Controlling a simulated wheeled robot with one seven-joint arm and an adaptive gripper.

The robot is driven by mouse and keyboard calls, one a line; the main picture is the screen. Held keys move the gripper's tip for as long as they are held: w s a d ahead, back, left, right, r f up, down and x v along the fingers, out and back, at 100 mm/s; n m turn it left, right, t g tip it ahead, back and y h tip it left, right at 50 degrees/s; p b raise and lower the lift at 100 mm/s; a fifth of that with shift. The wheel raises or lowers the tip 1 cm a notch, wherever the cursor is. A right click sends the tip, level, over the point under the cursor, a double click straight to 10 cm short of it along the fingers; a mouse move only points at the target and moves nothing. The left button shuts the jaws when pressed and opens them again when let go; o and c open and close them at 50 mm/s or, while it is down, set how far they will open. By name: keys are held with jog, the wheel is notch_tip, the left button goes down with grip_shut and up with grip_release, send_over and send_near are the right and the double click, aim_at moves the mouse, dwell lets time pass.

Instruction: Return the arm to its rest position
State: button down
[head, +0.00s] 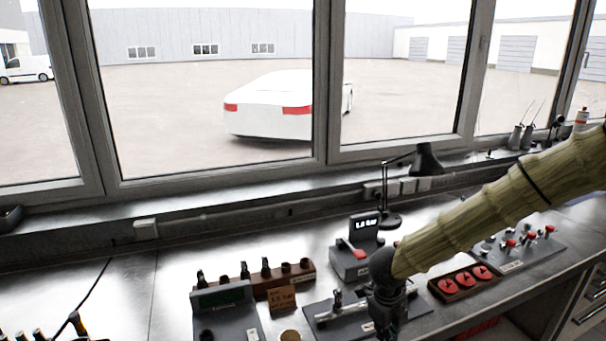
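My arm (480,212), in an olive-green sleeve, reaches in from the right edge over the workbench (135,290). My gripper (386,316) is dark and hangs downward at the arm's end. It is in front of a flat grey fixture plate (325,322) on the bench, and I cannot tell whether it touches it. The fingers are small, dark and overlapping in this view, so their opening is unclear. No object is clearly seen in the gripper.
Around my gripper stand a grey display unit (350,264), a desk lamp (390,221), a wooden rack (303,277), a tray of red discs (466,284) and a grey screen unit (222,318). A red-knobbed plate (545,256) lies right. Windows rise behind; the left bench is mostly bare.

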jog(key=s+d+f+n+t+h+b, duration=0.1)
jog(key=s+f+n, duration=0.3)
jog(key=f, duration=0.3)
jog(key=s+d+f+n+h+b, duration=0.1)
jog(key=s+d+f+n+b, duration=0.1)
jog(key=s+f+n, duration=0.3)
jog(key=s+d+f+n+t+b, duration=0.1)
jog(key=s+f+n, duration=0.15)
jog(key=f, duration=0.55)
jog(key=s+f+n+y+b, duration=0.1)
jog(key=s+f+n, duration=0.3)
jog(key=s, duration=0.4)
jog(key=s+a+f+n+g+y+b, duration=0.1)
jog(key=s+f+n, duration=0.3)
jog(key=s+n, duration=0.3)
jog(key=s+a+f+n+g+y+b, duration=0.1)
jog(key=s+f+n, duration=0.3)
jog(key=s, duration=0.5)
jog(key=shift+f+n+b, duration=0.3)
jog(key=shift+n+b, duration=0.3)
jog(key=shift+n, duration=0.65)
jog(key=shift+a, duration=0.15)
